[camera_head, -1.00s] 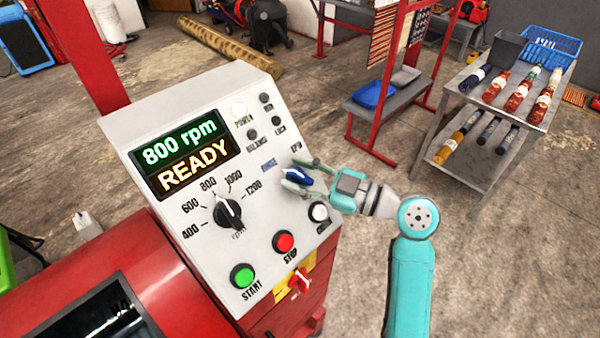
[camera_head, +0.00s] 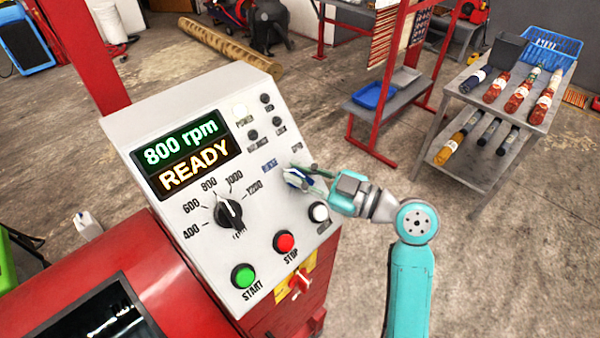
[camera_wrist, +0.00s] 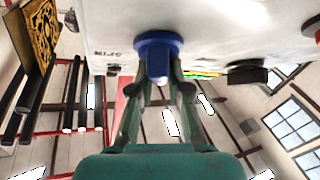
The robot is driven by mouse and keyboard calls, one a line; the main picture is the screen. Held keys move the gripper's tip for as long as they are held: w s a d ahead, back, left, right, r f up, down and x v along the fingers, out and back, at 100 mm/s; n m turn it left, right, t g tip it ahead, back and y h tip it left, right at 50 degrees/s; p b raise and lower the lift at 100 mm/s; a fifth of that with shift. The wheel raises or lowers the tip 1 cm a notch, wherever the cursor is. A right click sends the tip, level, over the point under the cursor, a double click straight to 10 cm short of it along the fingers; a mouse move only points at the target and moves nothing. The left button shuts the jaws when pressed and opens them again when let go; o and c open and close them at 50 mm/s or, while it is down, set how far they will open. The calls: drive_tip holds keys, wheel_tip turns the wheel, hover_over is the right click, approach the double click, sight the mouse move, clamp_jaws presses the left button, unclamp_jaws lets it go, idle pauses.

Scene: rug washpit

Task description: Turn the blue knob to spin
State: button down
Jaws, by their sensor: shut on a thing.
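The blue knob (camera_head: 293,179) is on the upper right of the white sloping control panel (camera_head: 262,214), between the RINSE and SPIN labels. My gripper (camera_head: 304,177) reaches it from the right, with its fingers closed around it and partly hiding it. In the wrist view the blue knob (camera_wrist: 158,55) stands out from the panel face, with the two fingertips of my gripper (camera_wrist: 160,80) on either side of it. The SPIN label (camera_wrist: 109,54) shows to its left there. The knob's pointer direction is hard to tell.
The display (camera_head: 184,156) reads 800 rpm READY. A black speed dial (camera_head: 229,212), green START button (camera_head: 244,276), red STOP button (camera_head: 285,242) and white button (camera_head: 318,212) are close by. A red rack (camera_head: 390,90) and a grey cart (camera_head: 490,135) stand to the right.

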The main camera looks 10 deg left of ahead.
drive_tip(key=m+t+h, duration=0.1)
drive_tip(key=m+t, duration=0.1)
drive_tip(key=m+t+h, duration=0.1)
drive_tip(key=m, duration=0.2)
drive_tip(key=f+m+t, duration=0.1)
drive_tip(key=m+t, duration=0.1)
drive_tip(key=m, duration=0.1)
drive_tip(key=shift+w+t+h, duration=0.15)
drive_tip(key=shift+t+h, duration=0.15)
drive_tip(key=shift+h, duration=0.1)
drive_tip(key=shift+w+d+f+m+t+h, duration=0.1)
drive_tip(key=shift+m+t+h, duration=0.6)
drive_tip(key=shift+m, duration=0.65)
drive_tip(key=shift+w+d+r+m+t+h, duration=0.1)
drive_tip(key=shift+m+t+h, duration=0.25)
drive_tip(key=shift+m+h, duration=0.85)
drive_tip(key=shift+d+f+m+t+h, duration=0.1)
drive_tip(key=shift+m+t+h, duration=0.5)
drive_tip(key=shift+m, duration=0.95)
drive_tip(key=c, duration=1.1)
unclamp_jaws()
drive_tip(key=shift+a, duration=0.1)
drive_tip(key=shift+r, duration=0.25)
drive_tip(key=shift+s, duration=0.1)
drive_tip(key=shift+v, duration=3.7)
